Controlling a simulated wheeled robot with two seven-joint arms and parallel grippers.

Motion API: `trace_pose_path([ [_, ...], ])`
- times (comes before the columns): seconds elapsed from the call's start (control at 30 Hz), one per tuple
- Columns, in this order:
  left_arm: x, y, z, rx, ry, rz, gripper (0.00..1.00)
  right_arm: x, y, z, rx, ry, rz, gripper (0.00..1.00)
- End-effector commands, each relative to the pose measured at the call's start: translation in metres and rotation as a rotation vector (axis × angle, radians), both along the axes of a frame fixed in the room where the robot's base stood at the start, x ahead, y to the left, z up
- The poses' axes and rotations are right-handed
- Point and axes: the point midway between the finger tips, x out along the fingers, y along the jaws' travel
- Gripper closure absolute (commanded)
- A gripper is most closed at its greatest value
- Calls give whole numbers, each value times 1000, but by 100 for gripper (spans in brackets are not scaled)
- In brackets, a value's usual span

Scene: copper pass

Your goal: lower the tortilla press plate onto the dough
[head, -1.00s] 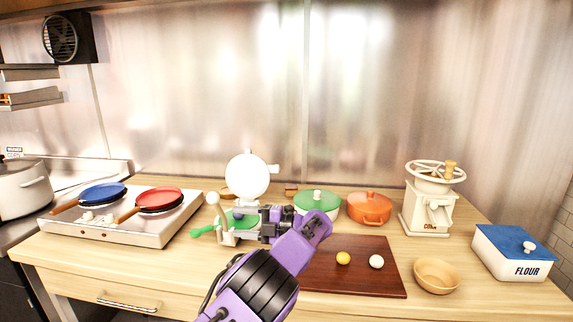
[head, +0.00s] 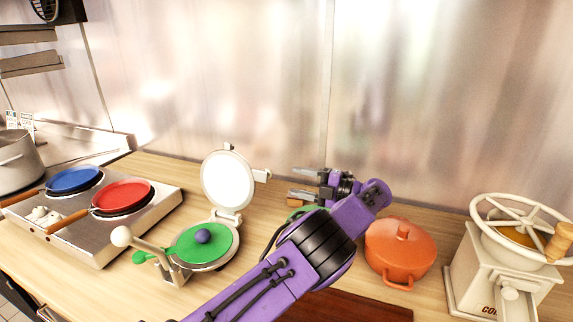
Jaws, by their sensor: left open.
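The tortilla press stands left of centre with its round white upper plate (head: 228,180) raised upright. A green round sheet (head: 212,247) with a handle lies on its lower plate, and a small blue-purple dough ball (head: 203,236) sits on it. A lever with a white knob (head: 121,236) sticks out to the press's left. My left gripper (head: 296,183) is open, its fingers pointing left, to the right of the raised plate and apart from it. Nothing shows between the fingers. My right gripper is not in view.
An orange pot (head: 400,255) and a white grinder (head: 505,265) stand to the right. A stove with a blue pan (head: 75,180) and a red pan (head: 122,195) is at left. My left arm hides most of a green-lidded pot and part of a dark board (head: 355,308).

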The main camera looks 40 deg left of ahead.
Motion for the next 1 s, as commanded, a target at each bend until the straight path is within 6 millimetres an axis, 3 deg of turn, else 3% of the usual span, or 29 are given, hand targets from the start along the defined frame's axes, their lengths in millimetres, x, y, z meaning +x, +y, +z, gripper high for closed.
trace_pose_path([
  [0.17, -5, 9, 5, 0, -1, 3, 41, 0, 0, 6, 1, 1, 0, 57],
  [0.6, -30, 92, 4, 0, 1, 3, 41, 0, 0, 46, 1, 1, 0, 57],
  [0.97, -33, 101, 0, 0, -1, 1, 41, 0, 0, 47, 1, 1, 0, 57],
  [1.0, -33, 101, 0, 0, -1, 1, 51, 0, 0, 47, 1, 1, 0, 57],
])
